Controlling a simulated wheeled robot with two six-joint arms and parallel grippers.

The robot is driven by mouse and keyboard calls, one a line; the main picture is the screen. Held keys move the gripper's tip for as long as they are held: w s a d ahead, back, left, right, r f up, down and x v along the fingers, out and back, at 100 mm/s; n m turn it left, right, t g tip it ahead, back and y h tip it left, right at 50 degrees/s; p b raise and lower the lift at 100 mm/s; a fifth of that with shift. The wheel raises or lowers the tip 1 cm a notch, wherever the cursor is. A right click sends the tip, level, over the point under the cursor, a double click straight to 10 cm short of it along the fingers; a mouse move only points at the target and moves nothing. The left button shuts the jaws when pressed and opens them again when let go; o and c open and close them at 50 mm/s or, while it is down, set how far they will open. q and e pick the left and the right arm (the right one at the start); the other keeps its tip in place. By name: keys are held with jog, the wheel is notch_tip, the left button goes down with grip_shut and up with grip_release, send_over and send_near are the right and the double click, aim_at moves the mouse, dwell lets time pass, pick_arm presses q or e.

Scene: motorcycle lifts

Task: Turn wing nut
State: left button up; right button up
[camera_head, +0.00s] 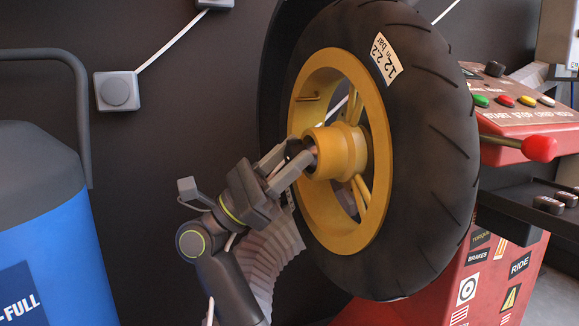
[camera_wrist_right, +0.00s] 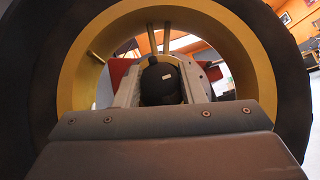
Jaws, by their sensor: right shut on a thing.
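A motorcycle wheel with a black tyre (camera_head: 440,150) and a yellow rim (camera_head: 380,110) stands upright, mounted at its hub (camera_head: 345,150). My right gripper (camera_head: 292,160) is at the near end of the hub, its fingers around a small dark part, the wing nut (camera_head: 296,149). In the right wrist view the dark nut (camera_wrist_right: 160,82) with a small white mark sits between the fingers, in front of the hub. The fingers hide its sides. My left gripper is not in view.
A red machine (camera_head: 520,110) with coloured buttons and a red-knobbed lever (camera_head: 539,148) stands right of the wheel. A blue tank (camera_head: 50,235) stands at the left. A dark wall with a grey box (camera_head: 117,91) is behind.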

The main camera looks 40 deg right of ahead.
jog(key=shift+m+g+y, duration=0.9)
jog(key=shift+m, duration=0.45)
jog(key=shift+m+g+y, duration=0.9)
jog(key=shift+m, duration=0.45)
jog(key=o, duration=1)
jog(key=shift+w+a+f, duration=0.15)
jog(key=shift+w+a, duration=0.05)
jog(key=p+v, duration=0.2)
jog(key=v, duration=1.5)
